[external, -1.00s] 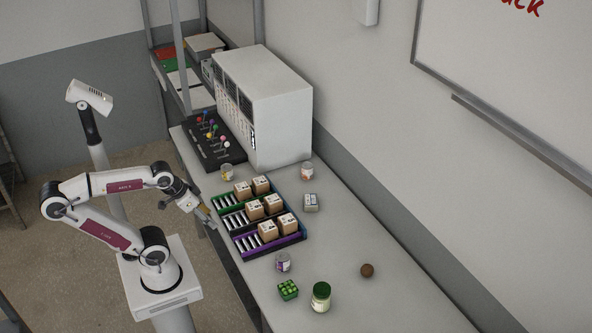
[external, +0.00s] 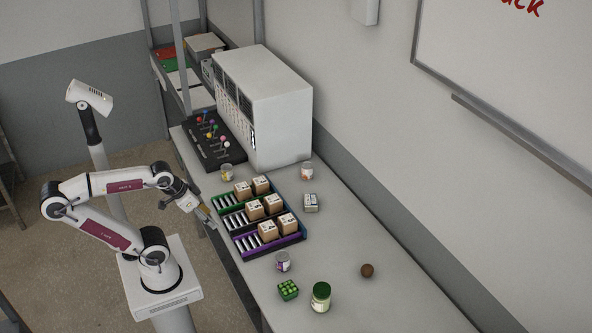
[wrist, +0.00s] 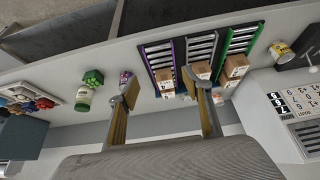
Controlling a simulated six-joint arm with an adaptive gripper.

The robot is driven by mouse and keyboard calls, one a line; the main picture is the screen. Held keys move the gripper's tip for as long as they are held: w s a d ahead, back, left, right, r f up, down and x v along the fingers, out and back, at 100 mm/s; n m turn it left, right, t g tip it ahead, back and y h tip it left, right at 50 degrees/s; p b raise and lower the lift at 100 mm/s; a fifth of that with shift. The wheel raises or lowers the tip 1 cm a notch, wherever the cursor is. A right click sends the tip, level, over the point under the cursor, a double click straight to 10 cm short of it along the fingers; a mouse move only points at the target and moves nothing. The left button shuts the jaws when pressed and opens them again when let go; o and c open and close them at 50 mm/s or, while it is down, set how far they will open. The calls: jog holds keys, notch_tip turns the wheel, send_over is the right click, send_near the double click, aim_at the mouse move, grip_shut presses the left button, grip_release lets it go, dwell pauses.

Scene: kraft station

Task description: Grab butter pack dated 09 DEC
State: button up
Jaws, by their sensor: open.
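Several brown kraft packs sit in three racks on the table. One pair is in the green rack, with a pack (external: 243,190) toward the front; another pack (external: 254,210) is in the middle rack, and another (external: 267,231) in the purple rack. The date print is too small to read, so I cannot tell which is 09 DEC. My gripper (external: 211,220) hangs at the table's left edge beside the racks. In the wrist view my gripper (wrist: 164,92) is open and empty, its fingers in front of the racks and hiding part of the packs.
A white cabinet (external: 283,110) stands behind the racks, with a board of coloured knobs (external: 213,142) beside it. The table's right side is mostly clear.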

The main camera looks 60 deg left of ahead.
jog(key=o, duration=0.4)
